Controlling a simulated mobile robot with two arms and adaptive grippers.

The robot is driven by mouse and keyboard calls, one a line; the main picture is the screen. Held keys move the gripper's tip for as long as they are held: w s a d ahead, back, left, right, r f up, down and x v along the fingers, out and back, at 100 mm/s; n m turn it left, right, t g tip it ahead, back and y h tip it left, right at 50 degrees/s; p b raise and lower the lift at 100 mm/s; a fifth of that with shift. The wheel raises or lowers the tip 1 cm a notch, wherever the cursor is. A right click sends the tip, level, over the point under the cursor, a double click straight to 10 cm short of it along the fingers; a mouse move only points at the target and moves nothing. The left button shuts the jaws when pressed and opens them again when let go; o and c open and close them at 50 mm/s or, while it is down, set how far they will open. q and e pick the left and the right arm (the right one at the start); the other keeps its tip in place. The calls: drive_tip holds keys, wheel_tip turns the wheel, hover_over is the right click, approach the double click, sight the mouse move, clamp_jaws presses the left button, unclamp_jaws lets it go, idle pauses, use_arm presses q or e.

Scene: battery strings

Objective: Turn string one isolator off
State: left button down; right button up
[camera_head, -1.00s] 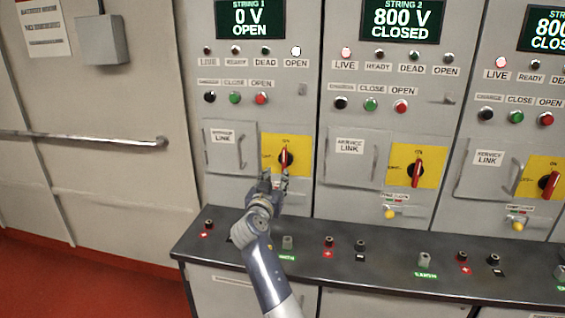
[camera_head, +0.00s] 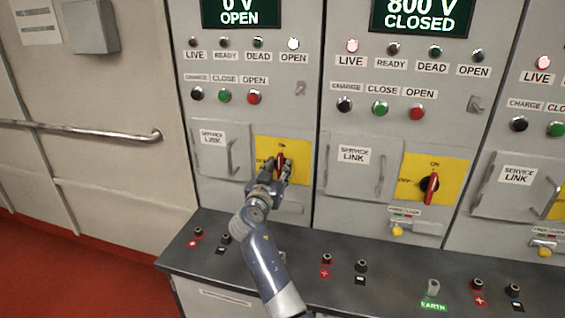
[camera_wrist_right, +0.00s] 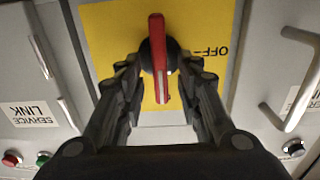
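The string one isolator is a red handle (camera_head: 281,162) on a yellow plate (camera_head: 299,148) marked ON at the top and OFF at the left. The handle stands near upright, toward ON. In the right wrist view the red handle (camera_wrist_right: 157,60) sits between the two fingers of my right gripper (camera_wrist_right: 163,80). My right gripper (camera_head: 274,172) hides part of the handle in the head view. The string 1 display (camera_head: 240,14) reads 0 V, OPEN. My left gripper is not in view.
A service link door (camera_head: 222,165) with a handle is left of the isolator. The string 2 isolator (camera_head: 430,188) is to the right, its display (camera_head: 421,17) reading CLOSED. A dark shelf (camera_head: 400,274) with terminals runs below.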

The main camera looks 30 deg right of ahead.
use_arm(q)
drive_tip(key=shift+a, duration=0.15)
use_arm(e)
drive_tip(key=shift+a+r, duration=0.1)
drive_tip(key=shift+a, duration=0.05)
drive_tip(key=shift+c, duration=0.4)
clamp_jaws()
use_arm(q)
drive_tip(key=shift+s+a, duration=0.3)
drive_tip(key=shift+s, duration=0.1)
use_arm(e)
drive_tip(key=shift+s, duration=0.1)
